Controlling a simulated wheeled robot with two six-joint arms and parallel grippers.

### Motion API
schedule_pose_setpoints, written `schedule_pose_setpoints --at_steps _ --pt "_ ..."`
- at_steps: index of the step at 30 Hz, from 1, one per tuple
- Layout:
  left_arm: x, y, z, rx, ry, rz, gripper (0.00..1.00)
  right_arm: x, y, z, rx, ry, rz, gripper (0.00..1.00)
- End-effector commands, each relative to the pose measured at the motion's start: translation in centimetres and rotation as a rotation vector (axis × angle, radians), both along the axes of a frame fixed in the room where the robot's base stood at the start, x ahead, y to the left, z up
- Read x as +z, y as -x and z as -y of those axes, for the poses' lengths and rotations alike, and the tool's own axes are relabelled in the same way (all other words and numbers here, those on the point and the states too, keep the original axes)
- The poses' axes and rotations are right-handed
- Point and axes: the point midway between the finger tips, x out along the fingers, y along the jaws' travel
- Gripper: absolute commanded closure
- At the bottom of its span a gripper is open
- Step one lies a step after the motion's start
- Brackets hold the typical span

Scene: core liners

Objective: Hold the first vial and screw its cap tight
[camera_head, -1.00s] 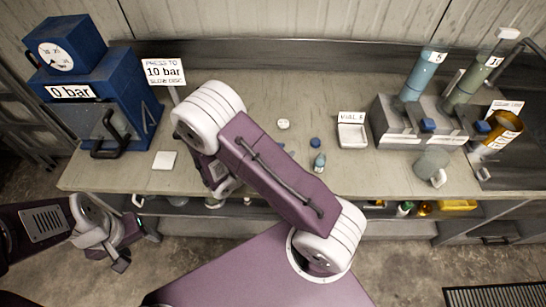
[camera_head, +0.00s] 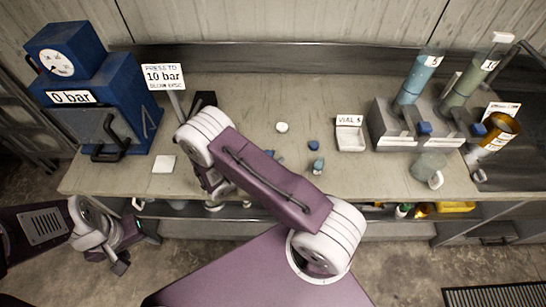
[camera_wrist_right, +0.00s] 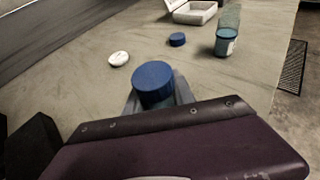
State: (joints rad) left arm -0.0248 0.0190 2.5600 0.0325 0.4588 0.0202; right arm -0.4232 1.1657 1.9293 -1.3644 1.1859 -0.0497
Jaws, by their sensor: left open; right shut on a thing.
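My right gripper, mostly hidden behind my own arm in the head view, is shut on a blue-capped vial (camera_wrist_right: 154,82). In the right wrist view the blue cap shows from above between the fingers (camera_wrist_right: 158,100); the vial's body is hidden. A little blue (camera_head: 271,154) shows past my arm in the head view. My left gripper (camera_head: 137,254) is open and empty, low at the left in front of the bench, away from the vial. A second vial (camera_wrist_right: 226,42) stands uncapped or with its top unclear, and a loose blue cap (camera_wrist_right: 177,40) lies near it.
A white disc (camera_wrist_right: 118,59) lies on the bench (camera_head: 245,105). A labelled white tray (camera_head: 350,140) and a rack with tubes (camera_head: 390,130) stand to the right, with a glass beaker (camera_head: 428,166). A blue press (camera_head: 100,105) and a white square (camera_head: 164,164) are at the left.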

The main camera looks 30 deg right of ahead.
Motion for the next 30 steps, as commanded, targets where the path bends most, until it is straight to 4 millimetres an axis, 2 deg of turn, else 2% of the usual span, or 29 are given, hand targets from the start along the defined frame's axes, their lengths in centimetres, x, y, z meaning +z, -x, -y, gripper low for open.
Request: schedule_pose_setpoints --at_steps 8,9,11,19,22,26,30 --pt "-0.5 0.0 0.0 0.000 0.000 0.000 0.41 -0.4 0.0 0.0 0.000 0.000 0.000 1.00" --pt "-0.4 0.0 0.0 0.000 0.000 0.000 0.41 -0.3 0.0 0.0 0.000 0.000 0.000 0.64" --pt "-0.3 0.0 0.0 0.000 0.000 0.000 0.41 -0.3 0.0 0.0 0.000 0.000 0.000 0.47" --pt "-0.3 0.0 0.0 0.000 0.000 0.000 0.41 -0.2 0.0 0.0 0.000 0.000 0.000 0.47" --pt "0.3 0.0 0.0 0.000 0.000 0.000 0.41 0.4 0.0 0.0 0.001 0.000 0.001 0.47" --pt "-0.7 0.0 0.0 0.000 0.000 0.000 0.41 0.7 0.3 -2.0 0.005 -0.001 0.003 0.47" --pt "-1.5 0.0 0.0 0.000 0.000 0.000 0.41 1.9 1.0 -5.1 0.007 -0.002 0.005 0.47"
